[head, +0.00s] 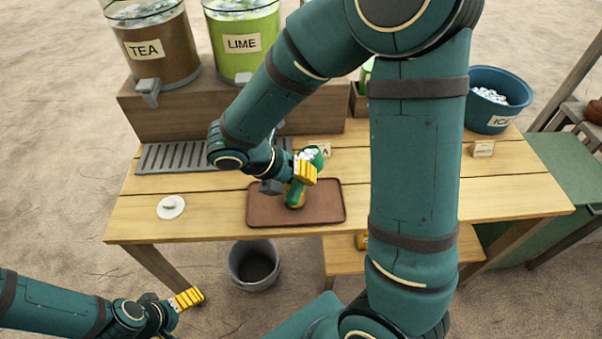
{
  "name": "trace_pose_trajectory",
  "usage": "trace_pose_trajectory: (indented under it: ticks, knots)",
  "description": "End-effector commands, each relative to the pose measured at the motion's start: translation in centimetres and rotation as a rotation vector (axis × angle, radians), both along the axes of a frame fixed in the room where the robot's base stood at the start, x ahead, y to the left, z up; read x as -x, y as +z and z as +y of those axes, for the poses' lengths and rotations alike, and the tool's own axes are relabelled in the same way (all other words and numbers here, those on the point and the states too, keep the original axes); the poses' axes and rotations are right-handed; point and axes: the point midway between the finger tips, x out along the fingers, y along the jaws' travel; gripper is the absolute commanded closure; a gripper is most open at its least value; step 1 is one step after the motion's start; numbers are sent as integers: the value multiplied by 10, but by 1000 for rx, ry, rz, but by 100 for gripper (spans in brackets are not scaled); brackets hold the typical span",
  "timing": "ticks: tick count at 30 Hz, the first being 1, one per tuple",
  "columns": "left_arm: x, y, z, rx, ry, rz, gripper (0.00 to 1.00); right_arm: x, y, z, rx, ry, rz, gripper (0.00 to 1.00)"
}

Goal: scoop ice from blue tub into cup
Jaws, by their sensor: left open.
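The blue tub (513,112) labelled ICE stands at the back right of the table, with white ice (489,95) in it. My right gripper (304,172) is over the brown tray (326,209), its yellow fingers across a green scoop (295,192). White bits, apparently ice, show at the scoop's upper end. A small orange-brown rounded thing, perhaps the cup (297,205), shows partly below the scoop on the tray; whether they touch is unclear. My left gripper (188,298) is open and empty at the lower left, off the table.
Tea (160,58) and lime (240,42) dispensers stand on a wooden riser at the back left. A drip grate (180,158) and white lid (171,207) lie on the table. A grey bucket (234,268) stands below the front edge. My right arm hides the table's middle right.

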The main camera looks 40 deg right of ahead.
Motion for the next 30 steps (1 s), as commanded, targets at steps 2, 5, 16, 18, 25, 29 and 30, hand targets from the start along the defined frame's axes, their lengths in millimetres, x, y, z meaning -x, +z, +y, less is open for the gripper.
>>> trace_pose_trajectory:
  ticks: [2, 5, 16, 18, 25, 29, 30]
  knots:
    - [0, 0, 0, 0, 0, 1, 0, -2, -2, 2, 61, 2, 75, 100]
    - [1, 5, 0, 0, -1, 2, 0, -2, 2, 2, 120, 2, 150, 100]
    - [7, 37, -1, 3, -3, 16, 0, -6, 3, 6, 259, 1, 317, 100]
    - [8, 42, -1, 4, -4, 18, 0, -7, 3, 6, 289, 0, 353, 100]
    - [5, 59, -1, 2, 2, 12, 0, -11, 3, 9, 408, 0, 496, 100]
    - [2, 65, 0, 1, 6, 7, 0, -13, 2, 11, 469, 1, 571, 100]
    - [2, 66, 0, 1, 7, 6, 0, -14, 2, 12, 485, 0, 589, 100]
